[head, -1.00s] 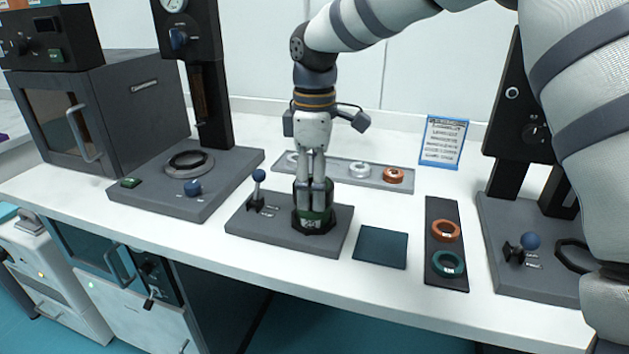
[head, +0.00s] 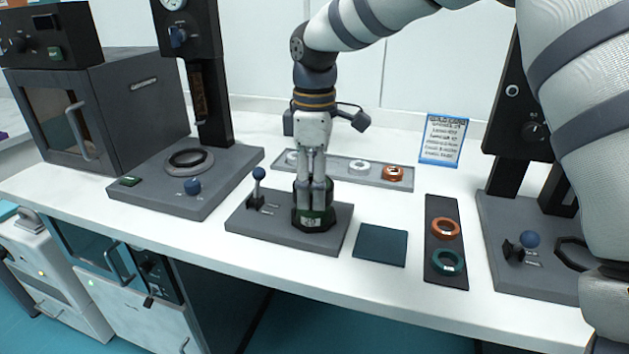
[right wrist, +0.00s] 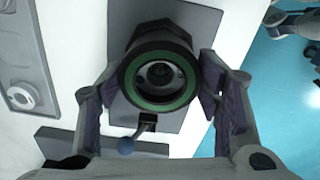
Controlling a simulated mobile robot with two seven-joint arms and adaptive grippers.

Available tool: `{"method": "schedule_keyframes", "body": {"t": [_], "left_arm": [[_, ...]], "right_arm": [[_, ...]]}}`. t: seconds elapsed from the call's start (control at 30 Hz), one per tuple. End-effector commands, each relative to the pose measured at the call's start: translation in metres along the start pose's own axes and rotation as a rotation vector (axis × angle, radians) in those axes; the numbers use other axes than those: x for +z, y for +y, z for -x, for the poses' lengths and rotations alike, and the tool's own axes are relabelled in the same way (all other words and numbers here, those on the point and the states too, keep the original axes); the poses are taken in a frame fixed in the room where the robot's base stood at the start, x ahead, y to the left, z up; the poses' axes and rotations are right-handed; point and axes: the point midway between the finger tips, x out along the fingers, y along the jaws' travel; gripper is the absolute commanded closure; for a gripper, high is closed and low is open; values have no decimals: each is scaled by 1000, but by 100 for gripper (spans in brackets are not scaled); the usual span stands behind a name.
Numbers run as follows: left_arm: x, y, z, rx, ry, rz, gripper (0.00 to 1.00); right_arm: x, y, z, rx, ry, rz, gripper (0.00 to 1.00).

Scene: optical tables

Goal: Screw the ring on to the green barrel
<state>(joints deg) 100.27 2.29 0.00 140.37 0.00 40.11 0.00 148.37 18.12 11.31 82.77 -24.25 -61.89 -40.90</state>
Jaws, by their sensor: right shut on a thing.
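The green barrel (head: 318,212) stands upright in a dark holder on a grey base plate (head: 262,226). My right gripper (head: 312,196) points straight down over it, its fingers shut on a dark ring at the barrel's top. In the right wrist view the ring (right wrist: 121,78) lies between the two fingertips of my right gripper (right wrist: 158,90), with a green band (right wrist: 160,107) inside it and a round opening in the middle. How far the ring sits on the thread is hidden. My left gripper is not in view.
A blue-knobbed lever (head: 258,175) stands on the base plate. A teal mat (head: 381,248) and a black tray (head: 443,213) with an orange and a green ring lie to the right. A grey tray (head: 340,178) with several rings lies behind. Press-like stations flank both sides.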

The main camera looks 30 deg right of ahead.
Motion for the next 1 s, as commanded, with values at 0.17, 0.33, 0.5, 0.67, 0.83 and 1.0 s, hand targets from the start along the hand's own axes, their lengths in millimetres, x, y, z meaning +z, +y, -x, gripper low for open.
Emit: {"method": "schedule_keyframes", "body": {"t": [0.17,0.33,0.5,0.67,0.83,1.0], "left_arm": [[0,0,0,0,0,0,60],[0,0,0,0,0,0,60],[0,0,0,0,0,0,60],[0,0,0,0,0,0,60],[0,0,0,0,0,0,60],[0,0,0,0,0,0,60]], "right_arm": [[0,0,0,0,0,0,64],[0,0,-2,0,-1,1,64],[0,0,-4,1,0,1,64],[0,0,-4,1,0,1,64],[0,0,-4,1,0,1,64],[0,0,-6,1,0,1,64]]}}
